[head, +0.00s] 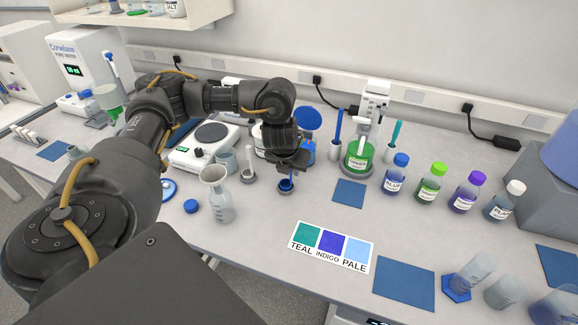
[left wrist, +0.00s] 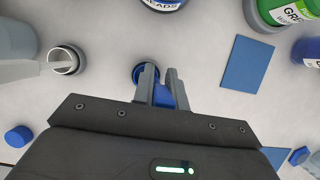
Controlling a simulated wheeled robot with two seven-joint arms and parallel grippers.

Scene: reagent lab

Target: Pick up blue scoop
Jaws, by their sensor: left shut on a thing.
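My right gripper is in neither view.
A glass flask (head: 217,197) stands left of the gripper, and a second small holder with a pale scoop (head: 249,170) is close by. A blue mat (head: 349,193) lies to the right. Several capped bottles (head: 395,178) stand further right. A colour card (head: 331,247) lies in front.

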